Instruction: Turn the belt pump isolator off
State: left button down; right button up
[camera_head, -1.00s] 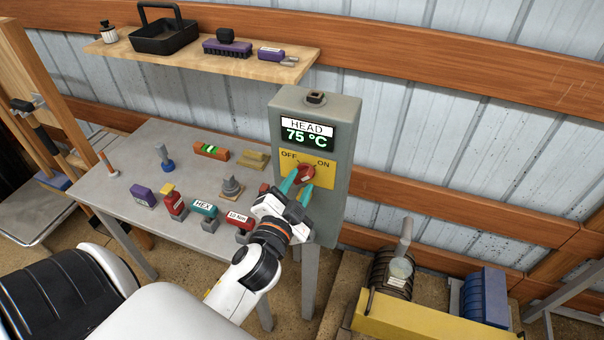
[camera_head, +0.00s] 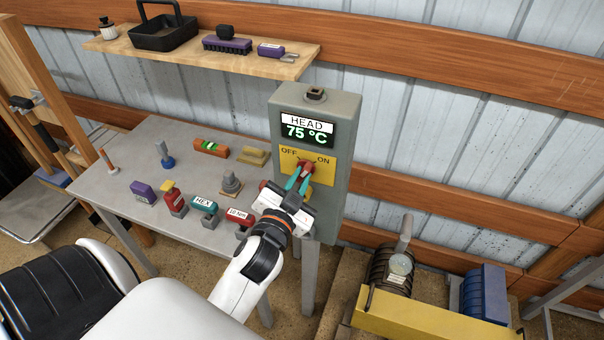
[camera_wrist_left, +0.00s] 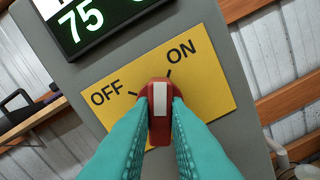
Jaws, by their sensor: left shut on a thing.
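The isolator is a red rotary knob (camera_head: 308,166) with a white marker strip, set on a yellow plate (camera_head: 323,172) marked OFF at left and ON at right. The plate is on the front of a grey box (camera_head: 341,180), under a display reading HEAD 75 °C (camera_head: 307,131). My left gripper (camera_head: 303,177) has its teal fingers shut on the knob, one on each side. In the left wrist view, the knob (camera_wrist_left: 160,112) is between the fingertips, its marker pointing between the OFF and ON ticks. My right gripper is not in view.
A grey table (camera_head: 120,185) left of the box holds several small tools and blocks. A pump-like machine on a yellow base (camera_head: 430,318) stands at lower right.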

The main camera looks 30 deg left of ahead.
pick_arm(q)
jog(key=n, duration=0.2)
jog(key=shift+n, duration=0.4)
jog(key=n+p, duration=0.1)
jog(key=n, duration=0.1)
jog(key=shift+r+n, duration=0.1)
jog(key=shift+n, duration=0.3)
jog(key=n, duration=0.2)
jog(key=shift+n+p, duration=0.3)
jog(key=shift+p, duration=0.1)
jog(key=shift+n, duration=0.3)
